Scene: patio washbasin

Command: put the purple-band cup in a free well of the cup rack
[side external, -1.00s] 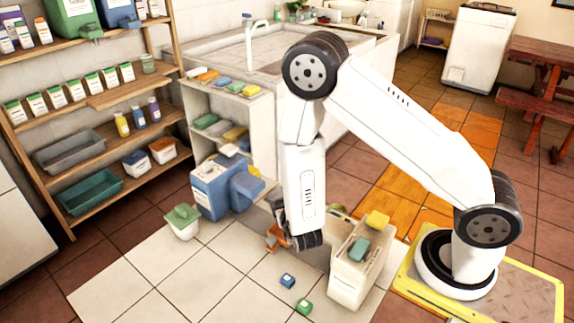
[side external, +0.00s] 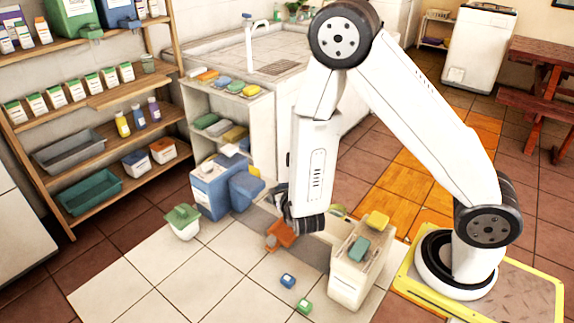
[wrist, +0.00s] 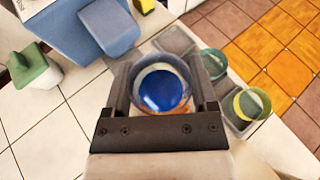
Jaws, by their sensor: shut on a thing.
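My gripper (wrist: 162,95) is shut on a cup (wrist: 162,88), with one dark finger on each side of it. I look down into the cup: its rim is bluish-purple and its inside is deep blue. Its outer band is mostly hidden. In the side view my gripper (side external: 300,222) is above the floor and hides the cup. A grey rack (wrist: 172,40) shows past the fingers in the wrist view. A teal cup (wrist: 214,63) and a yellow-green cup (wrist: 250,103) stand at it. A grey spot at its far end looks empty.
An orange object (side external: 281,235) is below my gripper. A white box (side external: 352,280) with yellow and teal items stands to the right. A blue bin (side external: 212,188) and a green-lidded bin (side external: 183,222) are left. Small blue (side external: 288,281) and green (side external: 304,306) blocks lie in front.

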